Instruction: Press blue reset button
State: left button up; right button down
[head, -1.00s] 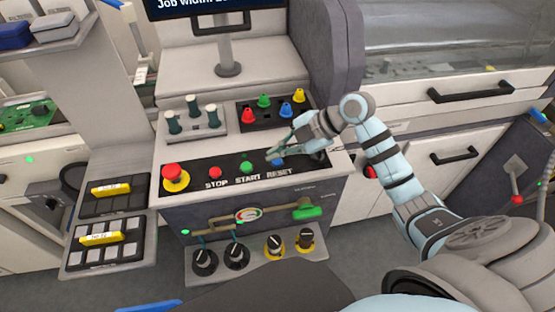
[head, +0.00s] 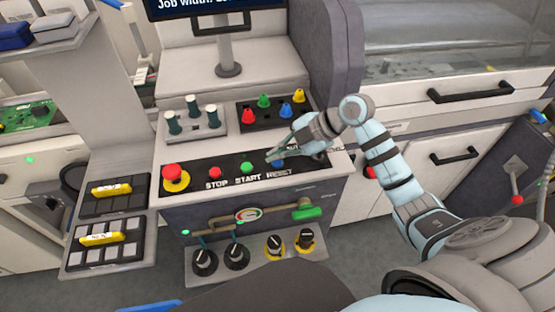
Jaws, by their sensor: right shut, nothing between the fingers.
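The blue reset button (head: 278,163) sits on the black control strip (head: 200,172), above the white RESET lettering. Only part of it shows below my right gripper. My right gripper (head: 271,157) is shut and empty, its fingertips pointing left just above and beside the blue button. I cannot tell whether the fingers touch the button. The green start button (head: 246,167) and the red stop button (head: 215,173) are to its left. My left gripper is not in the view.
A red emergency stop (head: 173,173) on a yellow base is at the strip's left end. Behind stand coloured cone-shaped knobs (head: 264,101) and a rack of grey-green pegs (head: 193,119). A monitor post (head: 226,55) rises behind. Dials (head: 237,255) and a green-handled valve (head: 306,212) are below.

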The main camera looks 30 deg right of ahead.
aim_at(277, 163)
jog(key=shift+f, duration=0.65)
dwell(0.6)
jog(key=shift+r+p, duration=0.9)
jog(key=shift+p, duration=0.05)
notch_tip(277, 163, up, 5)
jog(key=p, duration=0.5)
jog(key=shift+r+p, duration=0.1)
jog(key=shift+p, duration=0.25)
dwell(0.4)
